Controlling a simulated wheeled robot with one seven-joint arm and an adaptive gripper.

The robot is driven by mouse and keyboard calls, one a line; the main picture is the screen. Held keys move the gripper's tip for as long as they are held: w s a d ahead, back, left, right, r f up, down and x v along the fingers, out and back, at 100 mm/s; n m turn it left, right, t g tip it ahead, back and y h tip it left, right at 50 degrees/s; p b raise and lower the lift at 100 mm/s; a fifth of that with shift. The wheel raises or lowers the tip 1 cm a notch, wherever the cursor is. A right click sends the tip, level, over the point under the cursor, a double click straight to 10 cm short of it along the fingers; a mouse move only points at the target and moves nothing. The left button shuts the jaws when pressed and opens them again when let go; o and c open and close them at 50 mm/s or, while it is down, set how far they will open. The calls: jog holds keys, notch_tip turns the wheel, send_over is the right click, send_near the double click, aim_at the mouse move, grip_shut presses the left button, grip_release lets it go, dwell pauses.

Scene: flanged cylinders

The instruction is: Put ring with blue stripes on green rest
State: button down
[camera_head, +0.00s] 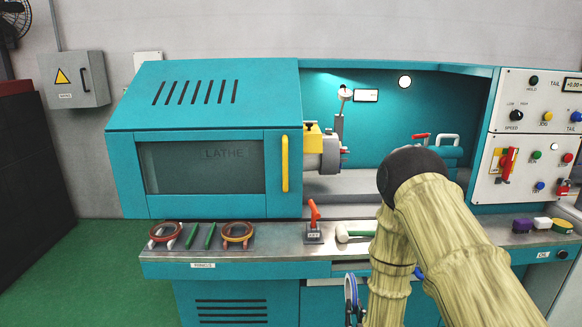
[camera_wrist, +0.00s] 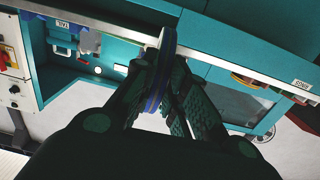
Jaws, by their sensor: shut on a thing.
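The ring with blue stripes (camera_head: 351,296) is upright, seen nearly edge-on, low in front of the bench in the head view. My gripper (camera_wrist: 163,78) is shut on this ring (camera_wrist: 166,48) in the wrist view, its dark fingers on either side. In the head view my arm hides most of the gripper. The green rest (camera_head: 210,236) shows as two slanted green bars on the bench's left part, with no ring on it. The held ring is to the right of the rest and lower in the picture.
A brownish ring (camera_head: 165,232) lies left of the green rest, and another ring (camera_head: 237,232) lies right of it. A red-handled tool (camera_head: 313,222) and a pale-headed mallet (camera_head: 345,233) are on the bench. The lathe (camera_head: 210,140) stands behind.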

jog(key=shift+n+b, duration=0.95)
jog(key=shift+n, duration=5.35)
jog(key=n, duration=0.5)
